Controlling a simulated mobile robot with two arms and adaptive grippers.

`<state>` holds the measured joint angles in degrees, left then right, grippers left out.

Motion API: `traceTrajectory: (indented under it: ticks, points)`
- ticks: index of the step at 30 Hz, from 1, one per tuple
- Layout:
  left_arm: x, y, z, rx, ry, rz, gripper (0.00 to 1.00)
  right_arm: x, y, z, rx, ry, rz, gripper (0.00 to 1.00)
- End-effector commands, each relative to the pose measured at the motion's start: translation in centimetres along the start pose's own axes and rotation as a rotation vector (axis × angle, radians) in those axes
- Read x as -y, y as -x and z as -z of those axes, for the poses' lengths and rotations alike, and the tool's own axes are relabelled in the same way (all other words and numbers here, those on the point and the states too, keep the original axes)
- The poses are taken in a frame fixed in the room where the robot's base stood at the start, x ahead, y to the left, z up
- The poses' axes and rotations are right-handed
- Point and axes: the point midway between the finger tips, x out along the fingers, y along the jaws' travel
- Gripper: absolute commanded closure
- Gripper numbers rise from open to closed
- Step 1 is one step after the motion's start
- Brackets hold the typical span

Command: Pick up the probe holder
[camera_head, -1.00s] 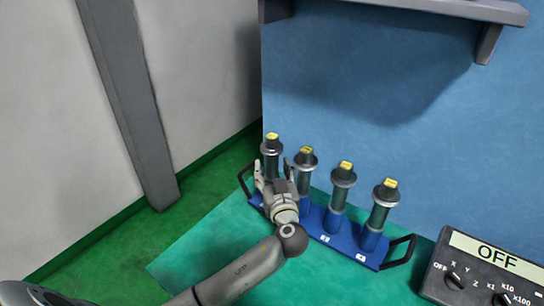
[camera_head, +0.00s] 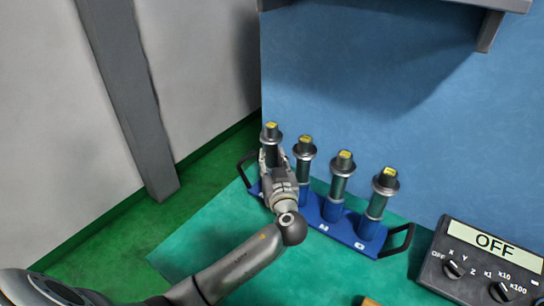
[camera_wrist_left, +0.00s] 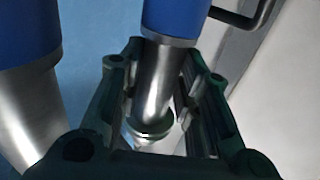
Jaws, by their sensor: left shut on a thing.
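Several grey probe holders with dark flanges and yellow-labelled tops stand in a row in a blue rack (camera_head: 345,237). The leftmost probe holder (camera_head: 271,131) stands upright, its lower part largely hidden behind my left gripper (camera_head: 272,160). My left gripper is shut on it, below the flange. In the left wrist view its shiny metal shaft (camera_wrist_left: 157,78) lies between the two fingers, with a blue socket at the top of the picture. My right gripper is not in view.
The neighbouring probe holder (camera_head: 304,150) stands close to the right of my left gripper. The rack has black end handles (camera_head: 402,243). A control box (camera_head: 482,264) reading OFF is at the lower right. A shelf (camera_head: 440,4) is above. The green table (camera_head: 215,245) is mostly clear.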

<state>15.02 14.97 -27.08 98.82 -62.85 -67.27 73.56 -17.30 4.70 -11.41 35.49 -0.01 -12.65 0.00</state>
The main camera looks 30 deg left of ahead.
Motion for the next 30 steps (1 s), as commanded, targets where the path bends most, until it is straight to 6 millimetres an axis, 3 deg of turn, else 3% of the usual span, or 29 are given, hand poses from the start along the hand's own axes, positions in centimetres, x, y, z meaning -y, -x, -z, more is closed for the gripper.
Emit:
traceTrajectory:
  ticks: [8, 24, 30]
  points:
    - [0.0, 0.0, 3.0, -0.007, 0.009, 0.0, 1.0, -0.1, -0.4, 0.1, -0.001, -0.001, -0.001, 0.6]
    - [0.0, 0.0, 13.8, -0.008, 0.011, 0.0, 1.0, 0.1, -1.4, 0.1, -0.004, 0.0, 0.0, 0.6]
    - [0.0, 0.0, 16.8, -0.007, 0.008, 0.0, 1.0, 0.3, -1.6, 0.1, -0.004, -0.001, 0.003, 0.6]
